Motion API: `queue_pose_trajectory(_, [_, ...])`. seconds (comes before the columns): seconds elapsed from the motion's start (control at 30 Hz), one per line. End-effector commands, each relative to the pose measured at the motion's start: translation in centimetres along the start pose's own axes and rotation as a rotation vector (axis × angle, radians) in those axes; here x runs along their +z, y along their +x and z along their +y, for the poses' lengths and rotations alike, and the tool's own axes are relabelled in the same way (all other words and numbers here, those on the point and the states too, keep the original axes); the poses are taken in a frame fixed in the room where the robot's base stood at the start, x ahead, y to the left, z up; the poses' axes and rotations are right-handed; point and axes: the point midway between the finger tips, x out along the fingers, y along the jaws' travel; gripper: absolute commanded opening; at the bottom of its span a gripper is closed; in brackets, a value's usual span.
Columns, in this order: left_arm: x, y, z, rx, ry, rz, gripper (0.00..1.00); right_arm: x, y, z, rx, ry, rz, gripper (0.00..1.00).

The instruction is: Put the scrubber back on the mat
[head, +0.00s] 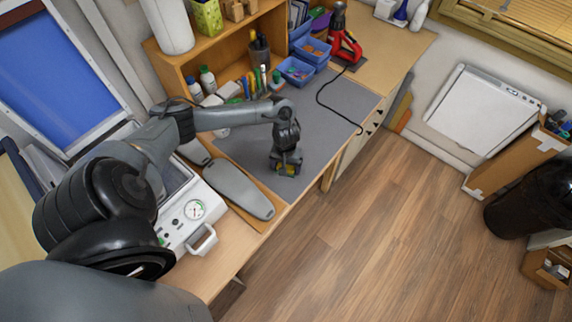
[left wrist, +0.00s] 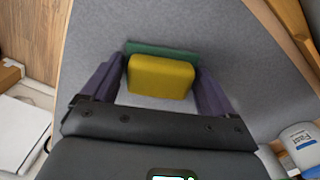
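The scrubber is a small yellow sponge block with a green layer. In the left wrist view the scrubber (left wrist: 160,77) sits between the two purple fingers of my left gripper (left wrist: 160,72), which close in on its sides. In the head view my left gripper (head: 287,167) points down over the near part of the grey mat (head: 335,105), with a bit of the yellow scrubber (head: 290,170) showing at its tips. The scrubber is at or just above the mat; I cannot tell whether it touches. My right gripper is not in view.
Blue bins (head: 296,70), pens, bottles and a red tool (head: 345,48) with a black cable line the back. The mat's middle and right are mostly clear.

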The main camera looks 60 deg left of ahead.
Motion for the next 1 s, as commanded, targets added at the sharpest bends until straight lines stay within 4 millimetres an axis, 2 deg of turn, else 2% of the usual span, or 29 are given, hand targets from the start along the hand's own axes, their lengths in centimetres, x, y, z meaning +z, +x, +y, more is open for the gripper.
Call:
queue_pose_trajectory(0.03, [0.0,0.0,0.0,0.0,0.0,0.0,0.96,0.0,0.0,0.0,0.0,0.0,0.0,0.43])
queue_pose_trajectory(0.07, [0.0,0.0,0.0,0.0,0.0,0.0,1.0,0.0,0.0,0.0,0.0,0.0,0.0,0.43])
queue_pose_trajectory(0.33, [0.0,-0.1,0.0,0.0,0.0,0.0,1.0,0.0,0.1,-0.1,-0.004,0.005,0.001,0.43])
queue_pose_trajectory(0.47, [0.0,-1.1,0.0,0.0,0.0,0.001,1.0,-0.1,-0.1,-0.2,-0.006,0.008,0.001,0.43])
queue_pose_trajectory(0.57, [-0.1,-2.4,0.0,0.001,0.001,0.001,1.0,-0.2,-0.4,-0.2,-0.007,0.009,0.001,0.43])
queue_pose_trajectory(0.8, [-0.1,-6.9,0.0,0.001,0.002,0.003,1.0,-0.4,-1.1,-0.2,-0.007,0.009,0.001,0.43])
queue_pose_trajectory(1.0, [-0.1,-10.4,0.0,-0.001,0.001,0.004,1.0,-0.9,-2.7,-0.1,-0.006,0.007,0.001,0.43])
